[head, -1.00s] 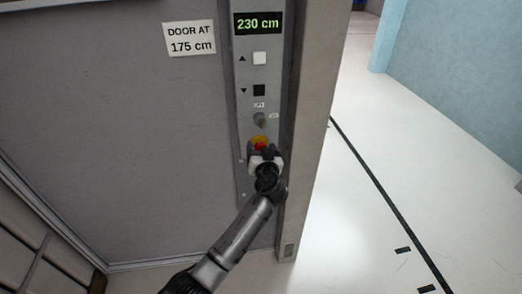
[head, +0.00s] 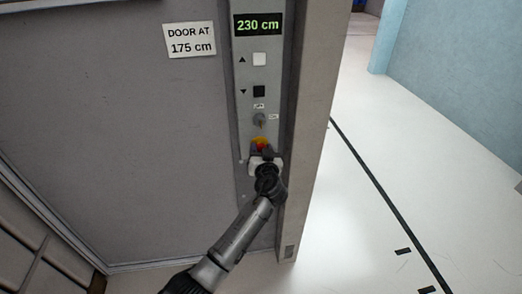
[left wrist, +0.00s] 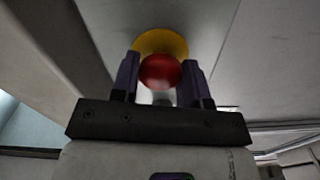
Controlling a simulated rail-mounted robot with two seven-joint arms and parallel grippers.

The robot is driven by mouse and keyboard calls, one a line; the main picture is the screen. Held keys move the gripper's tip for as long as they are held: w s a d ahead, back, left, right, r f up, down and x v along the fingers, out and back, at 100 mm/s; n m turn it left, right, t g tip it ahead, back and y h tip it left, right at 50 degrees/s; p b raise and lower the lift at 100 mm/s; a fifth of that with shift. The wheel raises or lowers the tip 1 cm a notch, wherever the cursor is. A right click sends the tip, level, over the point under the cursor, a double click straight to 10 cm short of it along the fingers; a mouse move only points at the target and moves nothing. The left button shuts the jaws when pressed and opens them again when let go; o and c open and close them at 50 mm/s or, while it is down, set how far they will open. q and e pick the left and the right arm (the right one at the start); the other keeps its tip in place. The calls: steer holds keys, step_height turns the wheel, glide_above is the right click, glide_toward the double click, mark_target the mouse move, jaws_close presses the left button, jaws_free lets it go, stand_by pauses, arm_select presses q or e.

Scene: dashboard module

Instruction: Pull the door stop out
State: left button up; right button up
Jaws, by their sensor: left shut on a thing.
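The door stop, a red mushroom button (head: 261,147) on a yellow base, sits low on the grey control panel (head: 245,185). My left gripper (head: 262,152) is at the button, its fingers on either side of it. In the left wrist view the red button (left wrist: 161,71) shows between the two dark fingers of my left gripper (left wrist: 160,78), with the yellow disc (left wrist: 160,41) behind it. The gripper is shut on the button. My right gripper is not in view.
Above the button are a key switch (head: 259,120), a black down button (head: 259,91), a white up button (head: 260,59) and a display (head: 258,24) reading 230 cm. A label (head: 189,39) reads "DOOR AT 175 cm". Open floor (head: 400,190) lies right of the post.

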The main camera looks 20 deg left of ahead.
arm_select(q)
steer(key=shift+s+d+b, duration=0.3)
steer(key=shift+s+b, duration=0.1)
steer(key=shift+s, duration=0.05)
jaws_close()
steer(key=shift+w+r, duration=0.1)
steer(key=shift+r, duration=0.05)
steer(key=o, duration=0.7)
jaws_free()
steer(key=o, duration=0.5)
steer(key=shift+s, duration=0.25)
steer(key=shift+w, duration=0.1)
steer(key=shift+p+v, duration=1.2)
steer(key=shift+v, duration=5.7)
